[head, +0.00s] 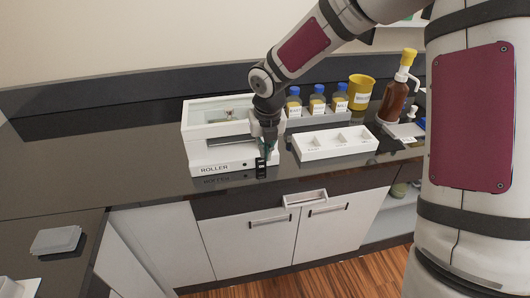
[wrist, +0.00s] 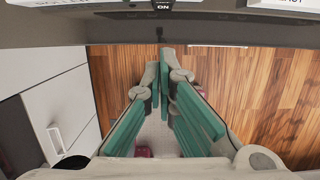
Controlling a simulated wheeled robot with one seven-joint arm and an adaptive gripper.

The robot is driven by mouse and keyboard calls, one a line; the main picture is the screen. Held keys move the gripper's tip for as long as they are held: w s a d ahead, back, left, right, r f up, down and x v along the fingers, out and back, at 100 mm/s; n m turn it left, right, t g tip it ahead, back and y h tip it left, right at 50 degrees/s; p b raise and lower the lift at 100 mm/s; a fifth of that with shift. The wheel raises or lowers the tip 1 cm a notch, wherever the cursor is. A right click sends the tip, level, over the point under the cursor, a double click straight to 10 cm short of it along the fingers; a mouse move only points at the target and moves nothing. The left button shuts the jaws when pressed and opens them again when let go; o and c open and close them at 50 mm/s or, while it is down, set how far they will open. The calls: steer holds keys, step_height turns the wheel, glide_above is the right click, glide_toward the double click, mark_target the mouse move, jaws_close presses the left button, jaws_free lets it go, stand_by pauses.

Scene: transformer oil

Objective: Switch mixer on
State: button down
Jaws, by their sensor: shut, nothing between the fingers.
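The mixer is a white box-shaped unit marked ROLLER (head: 215,158) on the dark counter, in the head view. A black switch (head: 261,168) is at the right end of its front face, beside my gripper. In the wrist view the switch plate (wrist: 163,6) shows at the top edge with the word ON. My gripper (head: 268,154) points down just in front of the right end of the mixer. In the wrist view my gripper (wrist: 160,55) has its green fingers together and holds nothing. I cannot tell whether the fingertips touch the switch.
A white tray with compartments (head: 320,154) stands right of the mixer. Behind it are blue-capped bottles (head: 317,100), a yellow cup (head: 361,88) and a brown pump bottle (head: 393,100). The counter left of the mixer is clear. Cabinets (head: 250,240) lie below.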

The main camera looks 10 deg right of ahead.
mark_target(262, 176)
steer(key=shift+s+f+g+b, duration=0.25)
steer(key=shift+f+g+b, duration=0.35)
steer(key=shift+b, duration=0.6)
steer(key=shift+f, duration=0.1)
steer(key=f, duration=0.7)
steer(key=w+f, duration=0.1)
steer(key=f, duration=0.2)
steer(key=shift+f+b, duration=0.15)
steer(key=shift+b, duration=0.25)
steer(key=w, duration=0.2)
steer(key=shift+w, duration=1.1)
